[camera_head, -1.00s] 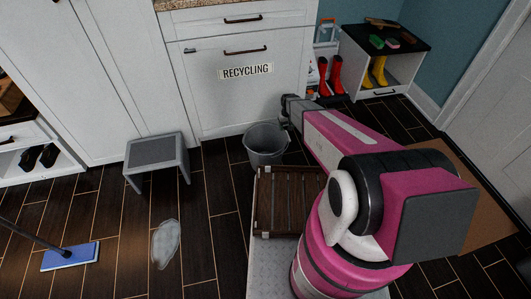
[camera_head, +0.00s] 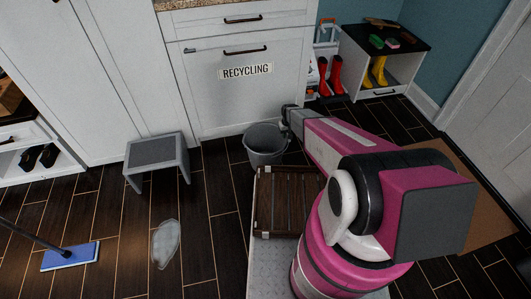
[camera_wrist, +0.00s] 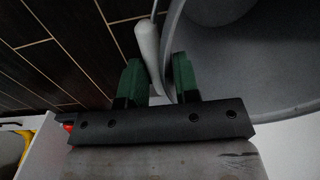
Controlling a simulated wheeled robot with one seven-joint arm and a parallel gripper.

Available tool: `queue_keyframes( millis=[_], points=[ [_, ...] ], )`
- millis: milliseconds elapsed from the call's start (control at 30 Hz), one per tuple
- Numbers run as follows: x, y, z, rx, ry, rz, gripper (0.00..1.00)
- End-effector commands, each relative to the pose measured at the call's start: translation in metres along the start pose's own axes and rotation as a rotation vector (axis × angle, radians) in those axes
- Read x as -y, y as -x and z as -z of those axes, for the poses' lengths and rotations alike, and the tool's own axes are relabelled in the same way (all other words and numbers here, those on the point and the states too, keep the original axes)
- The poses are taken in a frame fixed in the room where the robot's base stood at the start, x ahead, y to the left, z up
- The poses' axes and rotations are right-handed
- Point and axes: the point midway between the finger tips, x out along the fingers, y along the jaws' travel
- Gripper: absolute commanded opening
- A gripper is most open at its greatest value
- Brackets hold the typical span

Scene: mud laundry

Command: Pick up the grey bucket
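The grey bucket (camera_head: 264,146) stands upright on the dark floor in front of the recycling cabinet, in the head view. My gripper (camera_head: 282,127) is at its right rim, pointing down. In the wrist view, the bucket (camera_wrist: 245,60) fills the right side. My gripper's green fingers (camera_wrist: 158,80) are apart, one on each side of the bucket's wall, with the right finger on the inner side. A pale handle grip (camera_wrist: 148,45) lies near the left finger. I cannot tell whether either finger touches the wall.
A grey step stool (camera_head: 156,152) stands to the left, with a puddle (camera_head: 166,243) and a blue mop (camera_head: 70,256) nearer. The recycling cabinet (camera_head: 235,105) is close behind the bucket.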

Motion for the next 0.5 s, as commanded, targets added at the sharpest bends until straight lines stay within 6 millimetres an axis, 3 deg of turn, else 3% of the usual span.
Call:
queue_keyframes(
  millis=[500],
  points=[
    [-0.0001, 0.0065, -0.0005, -0.001, 0.000, 0.000, 0.00]
  ],
)
